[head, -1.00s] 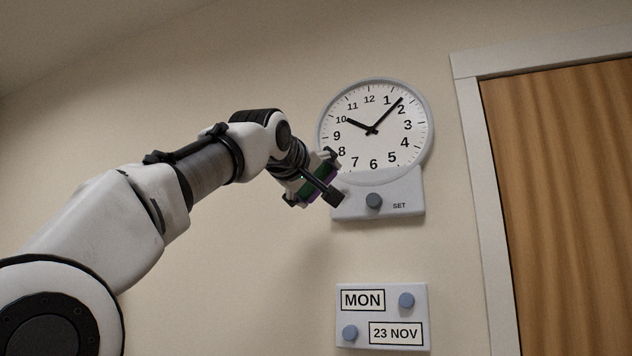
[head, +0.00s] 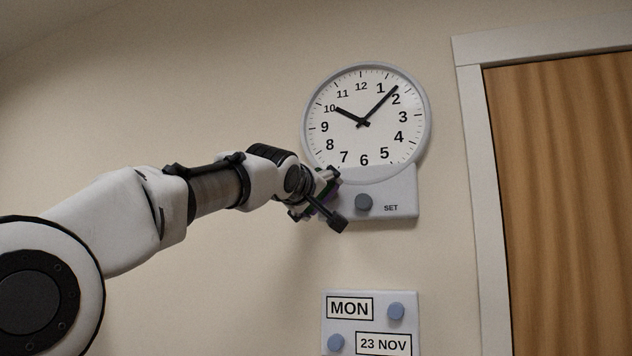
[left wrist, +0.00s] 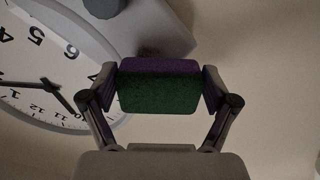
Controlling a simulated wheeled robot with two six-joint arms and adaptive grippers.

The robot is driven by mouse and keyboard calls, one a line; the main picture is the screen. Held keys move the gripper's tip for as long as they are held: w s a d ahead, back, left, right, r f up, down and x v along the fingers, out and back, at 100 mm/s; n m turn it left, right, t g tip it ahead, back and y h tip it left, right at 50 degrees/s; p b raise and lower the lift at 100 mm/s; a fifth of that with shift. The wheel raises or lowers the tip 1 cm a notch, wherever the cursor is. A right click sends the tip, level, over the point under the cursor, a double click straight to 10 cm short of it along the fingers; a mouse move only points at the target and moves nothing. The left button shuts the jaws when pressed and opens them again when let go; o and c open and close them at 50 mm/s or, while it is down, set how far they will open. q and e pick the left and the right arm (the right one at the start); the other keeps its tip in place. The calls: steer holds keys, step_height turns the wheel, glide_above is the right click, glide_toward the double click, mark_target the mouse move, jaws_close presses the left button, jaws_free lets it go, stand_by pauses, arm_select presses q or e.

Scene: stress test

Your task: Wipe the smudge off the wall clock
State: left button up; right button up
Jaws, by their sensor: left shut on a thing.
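The round white wall clock (head: 345,140) hangs on the wall with a grey rim and black hands. I see no smudge on the visible part of its face. A grey base with a knob (head: 363,202) and the word SET joins its lower edge. My left gripper (head: 325,203) is at the lower left of the clock, in front of the base's left end. It is shut on a sponge (left wrist: 158,92), green on one side and purple on the other. In the left wrist view the clock (left wrist: 50,60) shows upside down, left of the sponge. I cannot tell whether the sponge touches anything.
A date panel (head: 386,325) with MON, 23 NOV and blue knobs is on the wall below the clock. A wooden door (head: 565,200) in a pale frame (head: 482,200) stands to the right. The wall left of the clock is bare.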

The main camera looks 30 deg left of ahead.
stand_by(0.6)
arm_select(q)
steer(key=shift+r, duration=0.1)
steer(key=shift+w, duration=0.1)
steer(key=shift+w+a+p, duration=0.1)
steer(key=shift+w+p, duration=0.2)
steer(key=shift+w, duration=0.15)
steer(key=shift+w, duration=0.15)
